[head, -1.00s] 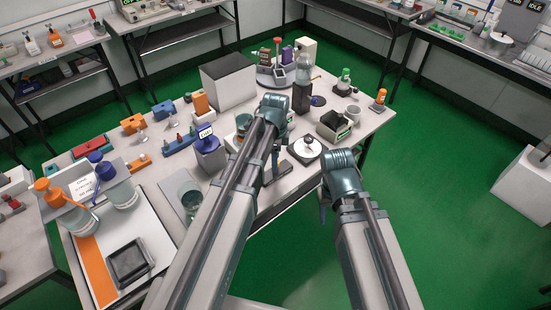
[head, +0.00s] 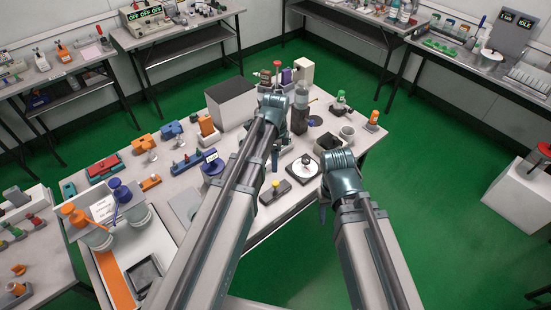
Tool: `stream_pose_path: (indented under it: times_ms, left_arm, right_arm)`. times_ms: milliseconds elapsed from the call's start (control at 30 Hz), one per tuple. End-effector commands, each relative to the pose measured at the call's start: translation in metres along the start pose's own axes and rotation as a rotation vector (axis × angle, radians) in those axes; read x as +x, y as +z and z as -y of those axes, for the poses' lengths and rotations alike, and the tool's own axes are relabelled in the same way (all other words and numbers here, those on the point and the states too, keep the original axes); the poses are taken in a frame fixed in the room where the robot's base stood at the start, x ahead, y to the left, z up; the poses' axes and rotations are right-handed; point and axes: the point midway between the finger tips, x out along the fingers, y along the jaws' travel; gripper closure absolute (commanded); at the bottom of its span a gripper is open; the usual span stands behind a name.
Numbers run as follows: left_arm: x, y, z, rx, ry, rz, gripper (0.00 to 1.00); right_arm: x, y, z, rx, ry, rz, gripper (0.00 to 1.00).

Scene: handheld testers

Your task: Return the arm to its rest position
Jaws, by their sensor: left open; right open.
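My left arm reaches up from the bottom of the head view over the workbench (head: 262,228). Its gripper (head: 274,158) hangs by the middle of the bench and is open, with its fingers partly hidden by the arm. My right gripper (head: 324,200) is open over the bench's front edge, its fingers pointing down beside the wrist. I see nothing held in either gripper.
A grey box (head: 231,103) stands behind. Green floor (head: 430,215) is free at right.

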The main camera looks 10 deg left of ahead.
Motion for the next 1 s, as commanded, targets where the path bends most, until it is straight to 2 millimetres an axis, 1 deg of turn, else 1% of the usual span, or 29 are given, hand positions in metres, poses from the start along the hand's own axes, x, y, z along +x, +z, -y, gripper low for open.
stream_pose_path:
  times_ms: [33,133,733,767,867,967,1000]
  left_arm:
    - [-0.012,0.000,0.000,0.000,0.000,0.000,0.36]
    - [-0.017,0.000,0.000,0.000,0.000,0.000,0.36]
    - [-0.017,-0.001,-0.002,-0.006,0.000,0.001,0.36]
    - [-0.017,-0.002,-0.004,-0.017,0.001,0.002,0.36]
    - [-0.017,-0.010,-0.022,-0.098,0.003,0.009,0.36]
    - [-0.017,-0.023,-0.052,-0.257,0.004,0.026,0.36]
    - [-0.017,-0.028,-0.066,-0.334,0.003,0.035,0.36]
  right_arm:
    - [-0.012,0.001,-0.001,0.000,0.000,0.000,0.50]
    - [-0.017,0.001,-0.002,0.000,0.000,0.000,0.50]
    - [-0.017,0.001,-0.002,0.000,0.000,0.000,0.50]
    - [-0.017,0.001,-0.002,0.000,0.000,0.000,0.50]
    - [-0.017,0.001,-0.002,0.000,0.000,0.000,0.50]
    - [-0.017,0.001,-0.002,0.000,0.000,0.000,0.50]
    - [-0.017,0.001,-0.002,0.000,0.000,0.000,0.50]
